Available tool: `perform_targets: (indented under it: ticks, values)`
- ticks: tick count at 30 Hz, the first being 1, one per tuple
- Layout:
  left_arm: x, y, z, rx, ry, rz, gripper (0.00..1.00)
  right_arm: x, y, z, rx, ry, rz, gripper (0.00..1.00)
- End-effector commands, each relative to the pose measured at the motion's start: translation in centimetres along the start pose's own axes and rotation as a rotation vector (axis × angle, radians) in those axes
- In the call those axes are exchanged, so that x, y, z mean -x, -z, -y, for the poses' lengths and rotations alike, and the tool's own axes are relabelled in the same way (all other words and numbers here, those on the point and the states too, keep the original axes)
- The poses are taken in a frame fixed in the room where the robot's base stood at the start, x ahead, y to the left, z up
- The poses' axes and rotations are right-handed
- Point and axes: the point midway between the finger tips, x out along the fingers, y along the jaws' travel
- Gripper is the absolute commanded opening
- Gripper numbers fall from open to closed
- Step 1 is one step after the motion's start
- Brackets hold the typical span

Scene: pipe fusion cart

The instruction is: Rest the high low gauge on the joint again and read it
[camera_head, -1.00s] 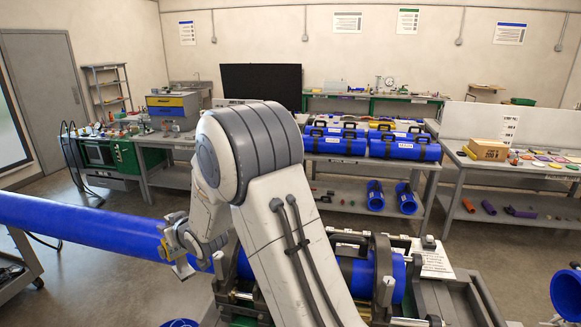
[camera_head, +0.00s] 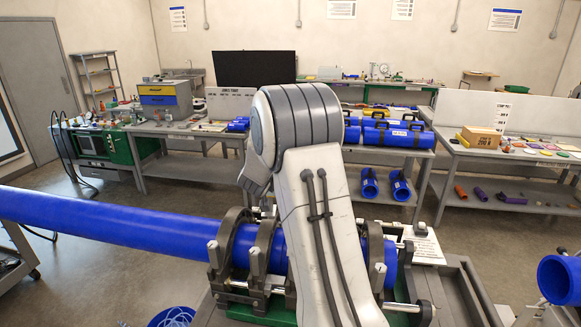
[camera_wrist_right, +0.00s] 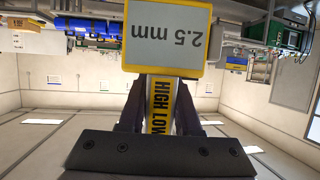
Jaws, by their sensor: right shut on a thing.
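The high low gauge (camera_wrist_right: 166,48) is in the right wrist view, a yellow-framed grey plate with a yellow stem lettered "HIGH LOW". Its face reads "2.5 mm", upside down in that view. My right gripper (camera_wrist_right: 162,92) is shut on the stem. In the head view, my right arm hides that gripper and the gauge. The long blue pipe (camera_head: 110,218) runs from the left into the clamps (camera_head: 228,250) of the fusion cart. A shorter blue length (camera_head: 390,268) shows right of my arm. The joint itself is hidden behind my arm. My left gripper is in neither view.
A blue pipe end (camera_head: 563,278) stands at the far right. A bench with blue pipe pieces (camera_head: 390,135) is behind the cart, and a side bench with a cardboard box (camera_head: 481,140) is at right. Open floor lies between the cart and the benches.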

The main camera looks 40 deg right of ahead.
Motion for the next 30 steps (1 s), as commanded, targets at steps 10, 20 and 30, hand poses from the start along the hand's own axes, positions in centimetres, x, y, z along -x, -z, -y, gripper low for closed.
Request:
perform_targets:
  ticks: [10,20,30]
  values:
    - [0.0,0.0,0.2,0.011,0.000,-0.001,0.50,-1.1,1.1,-5.0,-0.056,-0.136,-0.002,0.00]
    - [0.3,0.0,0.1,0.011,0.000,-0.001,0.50,-1.0,1.1,-4.9,-0.056,-0.134,-0.001,0.00]
    - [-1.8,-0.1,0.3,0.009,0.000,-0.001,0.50,-2.1,-1.7,-4.8,-0.055,-0.134,0.000,0.00]
